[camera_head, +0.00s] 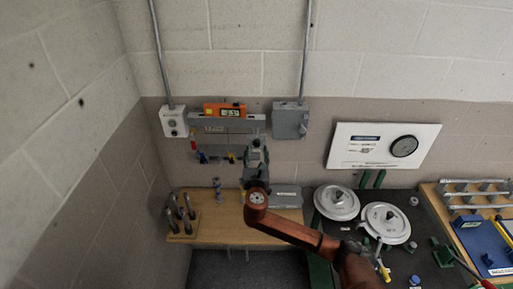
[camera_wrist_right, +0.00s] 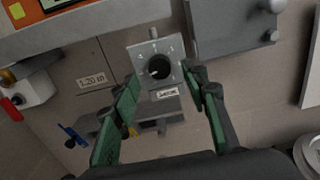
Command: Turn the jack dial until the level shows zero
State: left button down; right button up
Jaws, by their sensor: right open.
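The orange level (camera_head: 225,111) lies on a grey beam on the back wall. Its small display is lit, but I cannot read the digits. Its edge also shows at the top left of the right wrist view (camera_wrist_right: 57,5). The jack dial (camera_wrist_right: 158,68) is a black round knob on a pale square plate with marks, labelled below. My right gripper (camera_head: 256,148) is raised in front of the wall, just below the beam's right end, and hides the dial in the head view. In the wrist view its green fingers (camera_wrist_right: 164,80) are open, either side of the dial plate, with nothing between them. My left gripper is out of view.
A grey box (camera_head: 290,120) with a conduit is on the wall right of the dial; a white switch box (camera_head: 173,122) is at left. A wooden bench (camera_head: 235,232) below holds upright rods in a block. Two white discs (camera_head: 337,202) lie on the dark table at right.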

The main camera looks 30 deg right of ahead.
aim_at(257, 145)
jog(key=shift+x, duration=1.55)
jog(key=shift+c, duration=0.2)
grip_shut()
